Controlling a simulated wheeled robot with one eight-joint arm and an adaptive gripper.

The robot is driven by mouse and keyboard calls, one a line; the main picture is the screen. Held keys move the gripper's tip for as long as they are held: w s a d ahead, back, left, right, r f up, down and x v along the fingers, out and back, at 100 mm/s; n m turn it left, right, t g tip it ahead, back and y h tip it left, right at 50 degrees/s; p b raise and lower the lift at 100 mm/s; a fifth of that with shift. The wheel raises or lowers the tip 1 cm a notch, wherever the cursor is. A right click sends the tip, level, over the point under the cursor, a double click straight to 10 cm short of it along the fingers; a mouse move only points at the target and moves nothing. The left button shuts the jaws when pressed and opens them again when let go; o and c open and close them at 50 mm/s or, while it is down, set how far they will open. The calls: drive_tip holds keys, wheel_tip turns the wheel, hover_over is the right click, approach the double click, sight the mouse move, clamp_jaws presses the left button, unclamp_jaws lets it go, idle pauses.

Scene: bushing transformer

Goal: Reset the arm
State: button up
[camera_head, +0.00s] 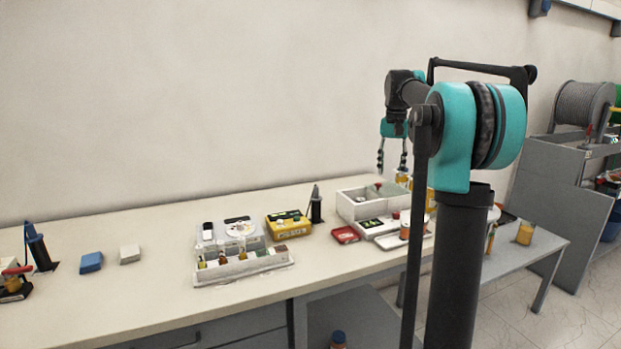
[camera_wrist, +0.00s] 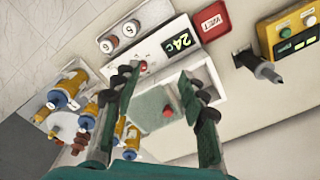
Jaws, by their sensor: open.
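My gripper (camera_head: 391,168) hangs fingers-down from the raised, folded teal and black arm in the head view, above the right end of the long bench. In the wrist view my gripper (camera_wrist: 157,84) has its two dark fingers spread wide apart, with nothing held between them. Beyond and between the fingers lies a white box (camera_wrist: 147,100) with a grey-green panel and a red knob. The same white box (camera_head: 349,209) stands on the bench in the head view. My arm partly hides the bench's right end.
A device with a "24C" display (camera_wrist: 178,42), a red box (camera_wrist: 211,21) and a yellow-green device (camera_wrist: 290,38) lie beyond the fingers. Yellow bushing parts (camera_wrist: 70,85) stand at left.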

drive_tip(key=s+a+f+n+t, duration=0.2)
drive_tip(key=s+a+f, duration=0.1)
drive_tip(key=s+f, duration=1.3)
drive_tip(key=s+a+f+n+t, duration=0.2)
drive_tip(key=s+a+f, duration=0.1)
drive_tip(key=s+f, duration=1.3)
drive_tip(key=shift+s+a, duration=0.25)
drive_tip(key=shift+s, duration=0.45)
drive_tip(key=shift+c, duration=1)
